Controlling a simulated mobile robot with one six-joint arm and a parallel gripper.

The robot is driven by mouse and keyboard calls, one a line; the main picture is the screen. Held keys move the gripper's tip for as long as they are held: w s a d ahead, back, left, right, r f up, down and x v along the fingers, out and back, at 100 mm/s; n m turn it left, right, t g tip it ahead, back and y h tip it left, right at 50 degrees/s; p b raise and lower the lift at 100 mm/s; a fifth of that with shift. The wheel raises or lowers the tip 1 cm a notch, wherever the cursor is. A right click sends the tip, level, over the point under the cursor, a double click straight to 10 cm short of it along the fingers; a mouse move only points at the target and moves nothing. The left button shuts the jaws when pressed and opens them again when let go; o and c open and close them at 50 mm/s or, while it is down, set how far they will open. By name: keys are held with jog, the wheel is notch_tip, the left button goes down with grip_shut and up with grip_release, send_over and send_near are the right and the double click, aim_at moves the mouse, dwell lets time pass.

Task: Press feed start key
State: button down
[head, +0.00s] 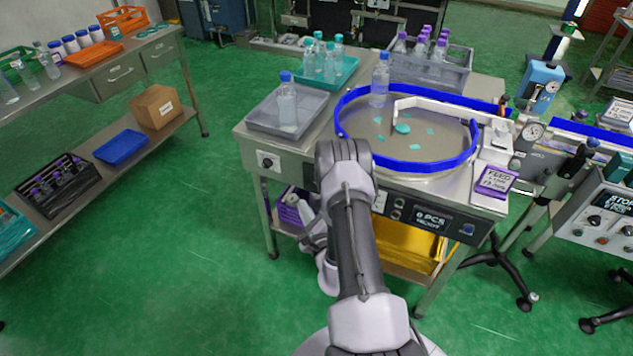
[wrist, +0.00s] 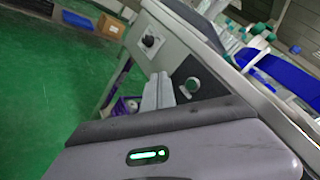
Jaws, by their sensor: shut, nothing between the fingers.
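The feeder table's front panel (head: 425,217) carries a display reading "0 PCS", small round buttons (head: 398,209) and a blue key (head: 468,229) at its right end. I cannot read which one is the feed start key. In the wrist view a round pale button in a dark surround (wrist: 192,85) shows on the panel. My gripper (wrist: 160,92) is shut and empty, its pale fingers just left of that button in the picture; I cannot tell whether they touch anything. In the head view my arm hides the gripper and part of the panel.
A black knob sits on a white plate (head: 267,161) at the panel's left. Above it are a blue-rimmed round bowl (head: 425,166), a grey tray (head: 262,122) and bottles (head: 380,80). Green floor is free to the left.

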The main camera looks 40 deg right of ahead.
jog(key=w+d, duration=0.2)
jog(key=d, duration=0.5)
jog(key=shift+w+b, duration=0.4)
dwell(1.6)
jog(key=shift+w+d, duration=0.15)
jog(key=shift+d, duration=0.15)
